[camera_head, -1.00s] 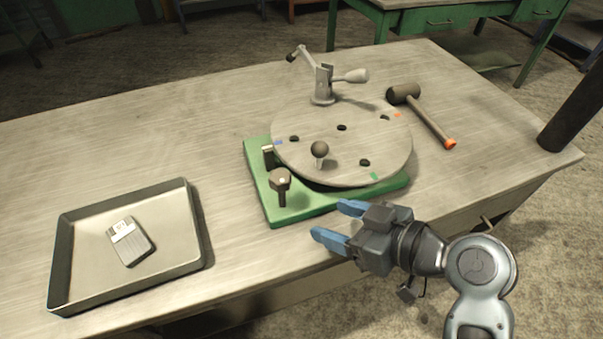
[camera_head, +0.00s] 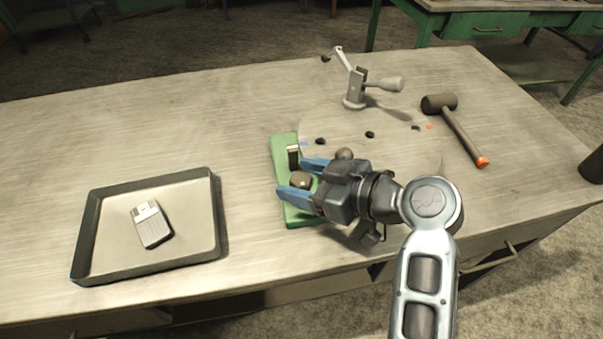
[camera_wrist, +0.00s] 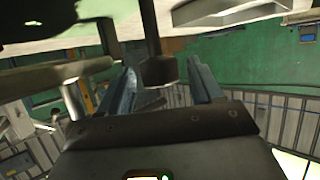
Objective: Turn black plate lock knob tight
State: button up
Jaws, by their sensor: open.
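The black lock knob (camera_head: 301,180) stands at the front left of the green base (camera_head: 285,152), beside the round grey plate (camera_head: 400,155). My gripper (camera_head: 292,177) is open, with its blue fingers on either side of the knob in the head view. In the wrist view the dark knob (camera_wrist: 158,72) hangs between the two fingers (camera_wrist: 162,88), with gaps visible on both sides. The lower part of the knob is hidden by my gripper in the head view. My arm covers the front of the plate.
A dark ball knob (camera_head: 344,154) on the plate is close to my gripper. A crank clamp (camera_head: 356,90) stands behind the plate. A mallet (camera_head: 458,130) lies to the right. A tray (camera_head: 88,240) holding a grey case (camera_head: 151,226) is at the left.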

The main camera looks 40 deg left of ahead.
jog(key=shift+a+f, duration=0.15)
jog(key=shift+a, duration=0.1)
jog(key=c, duration=1)
jog(key=shift+o, duration=0.2)
